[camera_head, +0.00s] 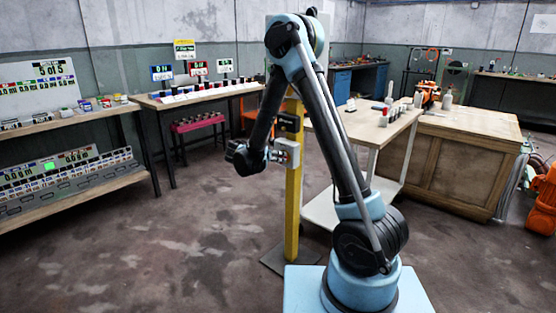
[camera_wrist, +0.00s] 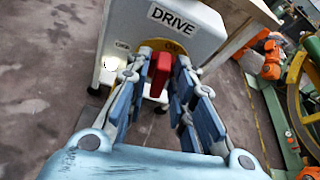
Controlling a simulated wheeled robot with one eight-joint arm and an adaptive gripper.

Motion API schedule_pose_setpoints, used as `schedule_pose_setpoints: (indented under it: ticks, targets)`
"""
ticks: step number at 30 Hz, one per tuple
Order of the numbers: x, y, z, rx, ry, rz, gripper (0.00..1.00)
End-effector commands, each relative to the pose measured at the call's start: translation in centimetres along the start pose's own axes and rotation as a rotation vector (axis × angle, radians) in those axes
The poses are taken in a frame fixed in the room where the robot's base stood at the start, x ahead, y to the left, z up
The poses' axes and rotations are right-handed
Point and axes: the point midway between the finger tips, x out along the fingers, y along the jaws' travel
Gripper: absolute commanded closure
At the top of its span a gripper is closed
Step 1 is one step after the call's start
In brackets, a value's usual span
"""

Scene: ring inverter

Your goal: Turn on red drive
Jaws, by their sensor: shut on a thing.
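The drive box (camera_wrist: 172,22) is pale grey with a "DRIVE" label, and it fills the top of the wrist view. A red switch handle (camera_wrist: 160,72) stands out from its face in front of a yellow plate (camera_wrist: 182,49). My gripper (camera_wrist: 161,82) has its blue-padded fingers on both sides of the red handle and is shut on it. In the head view the box (camera_head: 289,152) is mounted on a yellow post (camera_head: 293,205), with my gripper (camera_head: 268,157) at its left side. The handle is hidden there.
A pale round lamp (camera_wrist: 110,63) is on the box face, left of the handle. A wooden bench (camera_head: 380,127) stands behind and right of the post. Shelves with displays (camera_head: 70,186) are at the left. The floor left of the post is clear.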

Motion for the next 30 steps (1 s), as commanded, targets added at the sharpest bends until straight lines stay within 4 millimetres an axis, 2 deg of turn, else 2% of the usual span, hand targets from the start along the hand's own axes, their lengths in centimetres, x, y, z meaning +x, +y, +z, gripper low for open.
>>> schedule_pose_setpoints:
  ticks: [9,20,21,22,30]
  targets:
    - [0.22,-0.28,-0.02,0.202,0.002,0.083,1.0]
    - [0.27,-0.24,-0.01,0.23,0.002,0.094,1.0]
    - [0.27,-0.24,-0.01,0.229,0.002,0.094,0.74]
    - [0.28,-0.24,0.0,0.229,0.002,0.094,0.68]
    - [0.18,-0.28,-0.02,0.228,0.002,0.094,0.68]
